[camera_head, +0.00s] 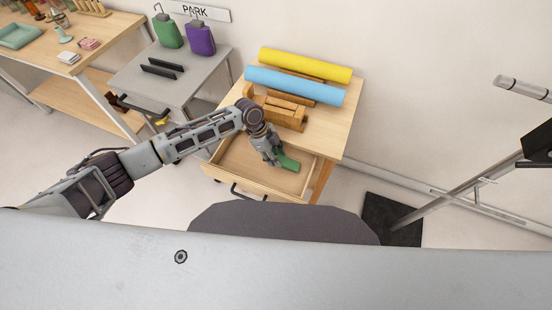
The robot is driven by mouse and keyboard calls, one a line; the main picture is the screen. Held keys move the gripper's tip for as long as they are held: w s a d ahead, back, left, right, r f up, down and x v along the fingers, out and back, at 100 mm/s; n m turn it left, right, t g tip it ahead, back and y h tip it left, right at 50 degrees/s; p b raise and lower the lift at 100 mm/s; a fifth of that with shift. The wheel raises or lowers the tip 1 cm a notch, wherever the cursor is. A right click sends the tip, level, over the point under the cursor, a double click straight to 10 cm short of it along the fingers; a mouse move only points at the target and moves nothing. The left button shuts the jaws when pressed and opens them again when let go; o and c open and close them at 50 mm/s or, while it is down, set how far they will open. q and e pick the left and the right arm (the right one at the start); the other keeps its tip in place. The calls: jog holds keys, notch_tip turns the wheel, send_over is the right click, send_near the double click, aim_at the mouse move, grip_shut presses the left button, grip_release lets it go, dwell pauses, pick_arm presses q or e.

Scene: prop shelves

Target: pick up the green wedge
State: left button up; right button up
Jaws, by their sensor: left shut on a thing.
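The green wedge (288,162) shows at the tip of my left gripper (277,157), over the open drawer (237,172) of the wooden table. My left gripper is shut on the wedge, and its fingers hide part of it. The left arm reaches in from the left across the front of the grey table. I cannot tell whether the wedge touches the drawer floor. My right gripper is not in view.
On the wooden table (325,127) lie a yellow roll (305,65), a blue roll (295,86) and wooden blocks (282,108). A grey table (205,80) with green and purple bottles stands to the left. A black-based stand (385,215) is at right.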

pick_arm(q)
notch_tip(320, 180, up, 16)
dwell(0.5)
